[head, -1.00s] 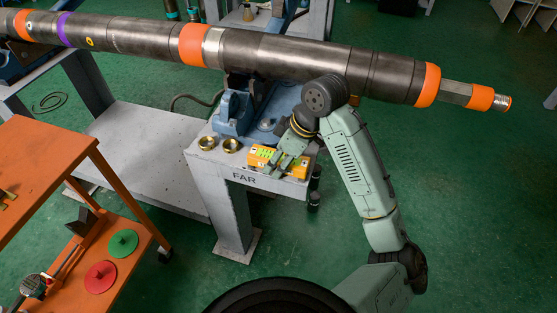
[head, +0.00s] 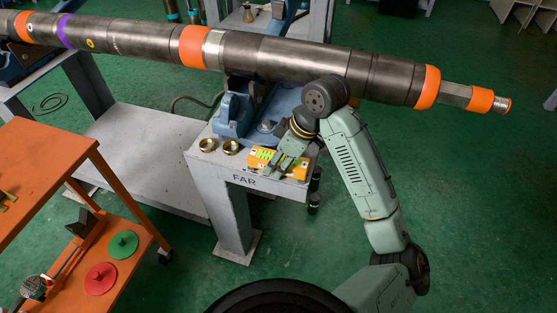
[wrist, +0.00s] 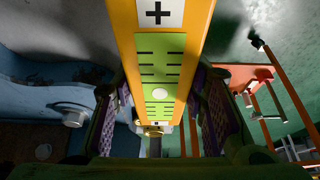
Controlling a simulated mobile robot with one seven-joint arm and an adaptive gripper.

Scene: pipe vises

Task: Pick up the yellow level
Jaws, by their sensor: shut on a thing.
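The yellow level (head: 292,171) has a green label with black marks and is at the top of the FAR stand. My gripper (head: 277,167) reaches down over its middle and is shut on it.
Two brass rings (head: 219,146) sit left of the level on the FAR stand (head: 233,200). A blue vise (head: 235,115) stands behind, under a long dark pipe (head: 285,57). An orange cart (head: 40,165) is at left. Green floor is open at lower right.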

